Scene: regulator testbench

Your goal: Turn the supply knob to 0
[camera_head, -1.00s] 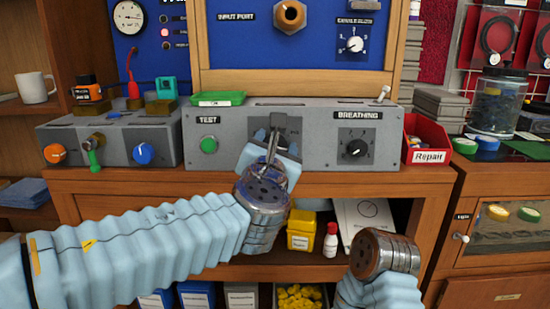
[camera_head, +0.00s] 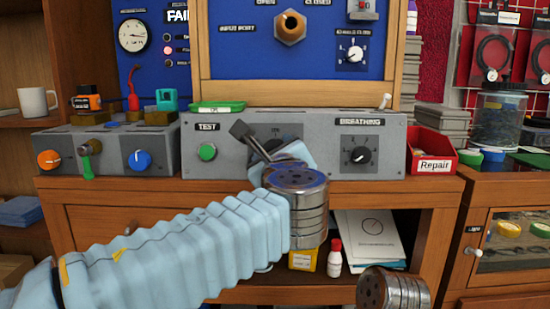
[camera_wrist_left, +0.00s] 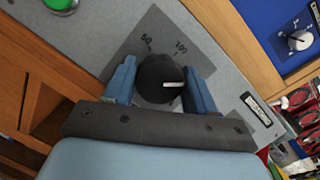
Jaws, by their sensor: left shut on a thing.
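The supply knob (camera_wrist_left: 158,77) is black and round with a white pointer line. In the left wrist view it sits between the two blue fingers of my left gripper (camera_wrist_left: 160,88), which is shut on it. The pointer points to the right in that view, and the dial marks 50 and 100 show beyond the knob. In the head view my left gripper (camera_head: 272,146) is at the grey panel between the TEST and BREATHING sections. It hides the knob and most of its dial there. My right gripper is not in view; only part of my right arm shows at lower right.
The green TEST button (camera_head: 207,152) is left of my gripper, the BREATHING knob (camera_head: 361,155) right of it. A green tray (camera_head: 217,107) lies on the panel box. A red Repair bin (camera_head: 431,148) stands at its right end. Bottles and papers fill the shelf below.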

